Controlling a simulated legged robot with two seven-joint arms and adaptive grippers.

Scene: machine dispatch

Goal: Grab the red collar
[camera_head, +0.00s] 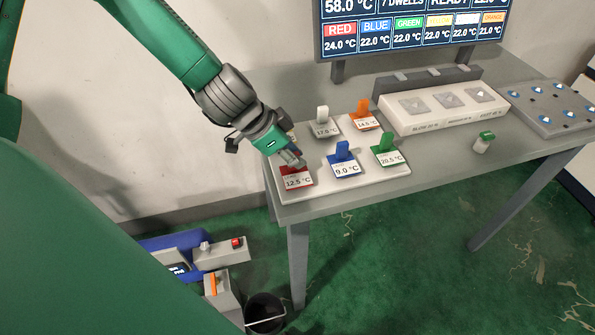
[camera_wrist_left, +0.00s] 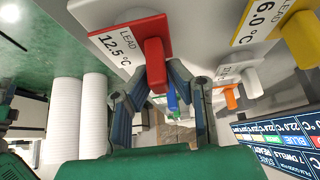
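The red collar (camera_head: 296,170) is a red piece with an upright tab at the front left corner of the white tray (camera_head: 372,184), behind a "12.5 °C" label. My left gripper (camera_head: 292,160) is right above it and hides much of it. In the left wrist view the red collar's tab (camera_wrist_left: 155,62) reaches in between the tips of my left gripper (camera_wrist_left: 160,80). The fingers are apart on either side of the tab; firm contact does not show. My right gripper is not in view.
Blue (camera_head: 342,152), green (camera_head: 385,144), white (camera_head: 322,116) and orange (camera_head: 363,108) tabbed pieces stand close by on the tray. A white block with square pads (camera_head: 440,105) lies behind right. A small green-topped piece (camera_head: 484,142) stands on the table. A screen (camera_head: 410,28) hangs behind.

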